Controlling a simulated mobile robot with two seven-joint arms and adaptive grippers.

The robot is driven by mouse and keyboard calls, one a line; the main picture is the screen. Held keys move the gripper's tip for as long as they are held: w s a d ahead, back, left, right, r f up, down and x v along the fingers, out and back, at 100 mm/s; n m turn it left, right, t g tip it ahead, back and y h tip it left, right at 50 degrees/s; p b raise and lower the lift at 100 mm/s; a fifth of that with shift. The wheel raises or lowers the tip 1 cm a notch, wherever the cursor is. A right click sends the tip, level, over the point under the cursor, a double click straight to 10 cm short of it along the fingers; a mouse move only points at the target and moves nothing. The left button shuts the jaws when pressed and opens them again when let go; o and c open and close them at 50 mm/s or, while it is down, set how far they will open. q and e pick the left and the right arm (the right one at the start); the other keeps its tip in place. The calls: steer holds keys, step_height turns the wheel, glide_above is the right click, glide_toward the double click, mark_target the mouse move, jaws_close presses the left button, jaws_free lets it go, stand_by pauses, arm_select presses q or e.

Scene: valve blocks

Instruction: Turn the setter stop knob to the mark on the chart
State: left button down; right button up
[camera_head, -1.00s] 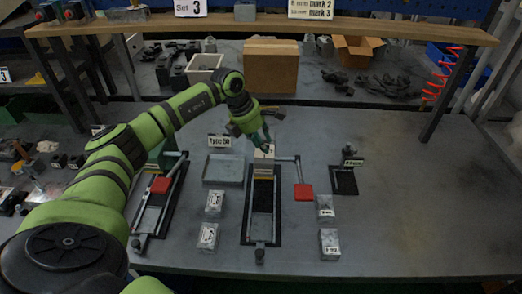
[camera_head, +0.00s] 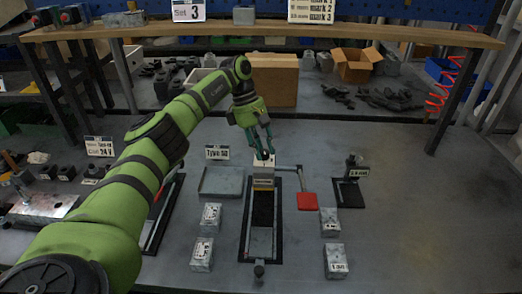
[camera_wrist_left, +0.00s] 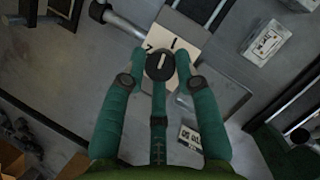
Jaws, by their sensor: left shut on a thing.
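The pale dial face (camera_wrist_left: 172,40) carries printed marks and digits beside the knob. The chart (camera_head: 311,11), with several "mark" lines, hangs at the top, cut by the frame. My right gripper is not in view.
A "Set 3" sign (camera_head: 188,10) hangs left of the chart. Labelled metal blocks (camera_head: 202,254) lie on both sides. A grey tray (camera_head: 221,182) is left. The right tabletop is clear.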

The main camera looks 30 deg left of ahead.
mark_target(265, 151)
arm_select(q)
steer(key=shift+w+d+m+g, duration=0.1)
steer(key=shift+d+m+g, duration=0.25)
steer(key=shift+m, duration=0.55)
steer(key=shift+a, duration=0.1)
steer(key=c, duration=1)
jaws_free()
steer(key=shift+r, duration=0.1)
steer(key=shift+r, duration=0.3)
step_height(265, 151, up, 10)
steer(key=shift+f, duration=0.25)
steer(key=shift+d+f, duration=0.1)
steer(key=shift+d, duration=0.1)
